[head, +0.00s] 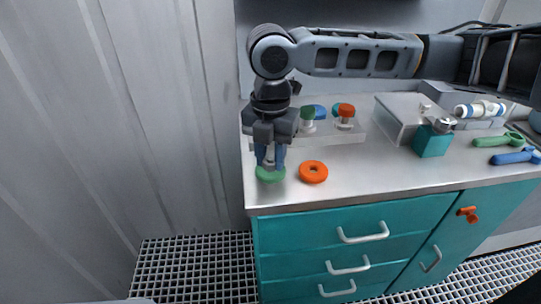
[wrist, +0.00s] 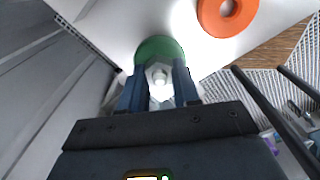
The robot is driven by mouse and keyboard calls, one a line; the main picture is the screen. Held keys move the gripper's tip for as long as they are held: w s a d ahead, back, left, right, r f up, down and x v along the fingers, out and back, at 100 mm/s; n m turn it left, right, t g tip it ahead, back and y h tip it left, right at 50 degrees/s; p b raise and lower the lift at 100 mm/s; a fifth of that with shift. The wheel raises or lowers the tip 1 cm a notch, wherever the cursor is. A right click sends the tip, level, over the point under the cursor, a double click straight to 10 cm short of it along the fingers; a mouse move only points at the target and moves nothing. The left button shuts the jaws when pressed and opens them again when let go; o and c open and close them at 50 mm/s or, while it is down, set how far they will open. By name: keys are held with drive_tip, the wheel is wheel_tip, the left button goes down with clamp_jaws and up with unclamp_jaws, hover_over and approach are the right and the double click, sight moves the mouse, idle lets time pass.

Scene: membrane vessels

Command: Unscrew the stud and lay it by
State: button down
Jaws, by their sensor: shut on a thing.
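My gripper (head: 269,160) points down near the front left corner of the counter. Its blue fingers (wrist: 158,88) are shut on a pale metal piece with a hexagonal look, which I take to be the stud (wrist: 159,76). Below the stud is a round green disc (head: 270,175), also in the wrist view (wrist: 158,47). The disc seems to rest on the counter; whether the stud is still joined to it I cannot tell. An orange ring (head: 313,172) with a central hole lies flat just to the right, apart from the disc; it also shows in the wrist view (wrist: 228,12).
Behind my gripper, a low pale rack (head: 345,134) carries green-, blue- and orange-topped pieces. A grey box (head: 398,120), a teal block (head: 432,142), a white cylinder (head: 480,109) and green and blue wrenches (head: 513,157) stand or lie rightward. The counter's front middle (head: 370,170) is clear.

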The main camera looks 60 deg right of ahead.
drive_tip(key=n, duration=0.5)
drive_tip(key=c, duration=0.7)
unclamp_jaws()
drive_tip(key=shift+c, duration=0.2)
drive_tip(key=shift+r, duration=0.1)
